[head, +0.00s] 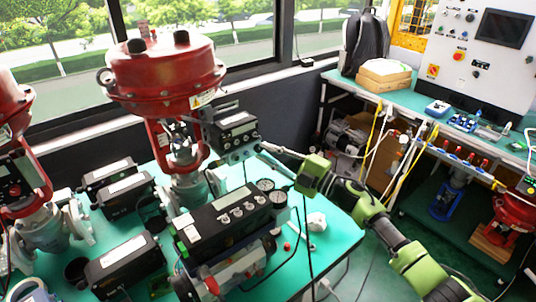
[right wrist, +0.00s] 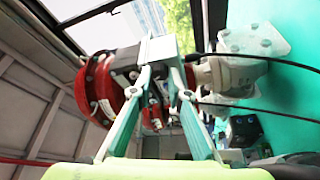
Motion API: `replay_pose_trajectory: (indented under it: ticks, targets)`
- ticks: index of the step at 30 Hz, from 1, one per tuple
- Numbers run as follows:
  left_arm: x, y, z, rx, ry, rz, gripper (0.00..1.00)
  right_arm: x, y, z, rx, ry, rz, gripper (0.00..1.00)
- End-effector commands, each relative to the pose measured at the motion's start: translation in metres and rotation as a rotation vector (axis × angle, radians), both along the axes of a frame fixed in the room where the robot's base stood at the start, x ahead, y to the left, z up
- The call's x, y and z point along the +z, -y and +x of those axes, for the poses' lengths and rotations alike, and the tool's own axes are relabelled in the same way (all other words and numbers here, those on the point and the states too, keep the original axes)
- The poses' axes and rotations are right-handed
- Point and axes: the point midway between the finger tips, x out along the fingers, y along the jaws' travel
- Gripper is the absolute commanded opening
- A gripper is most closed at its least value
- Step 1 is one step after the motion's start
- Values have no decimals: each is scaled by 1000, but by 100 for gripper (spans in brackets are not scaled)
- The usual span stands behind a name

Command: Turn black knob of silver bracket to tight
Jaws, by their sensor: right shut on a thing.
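The red valve actuator (head: 165,72) stands on the green table, with a small black and grey positioner (head: 234,130) mounted at its right side. My right gripper (head: 264,147) reaches in from the right, with its tips at the lower right side of that positioner. In the right wrist view, the fingers (right wrist: 163,75) close together in front of a silver-grey bracket (right wrist: 160,48) beside the red actuator (right wrist: 98,90). The gripper is shut on a small part there, apparently the black knob, which the fingertips hide. Its turn position cannot be told. My left gripper is not in view.
Several black boxes and a second red valve (head: 20,160) are at the left. Black cables run close to my right gripper.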

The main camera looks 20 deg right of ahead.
Motion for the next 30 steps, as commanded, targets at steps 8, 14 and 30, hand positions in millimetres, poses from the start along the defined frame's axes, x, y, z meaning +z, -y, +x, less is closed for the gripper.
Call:
replay_pose_trajectory:
  ticks: [8,14,30]
  targets:
    - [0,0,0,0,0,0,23,-2,0,0,-1,-5,4,0]
    - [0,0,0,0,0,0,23,-2,0,0,-1,-4,3,32]
    - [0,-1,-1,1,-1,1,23,-5,13,-15,-1,-5,3,33]
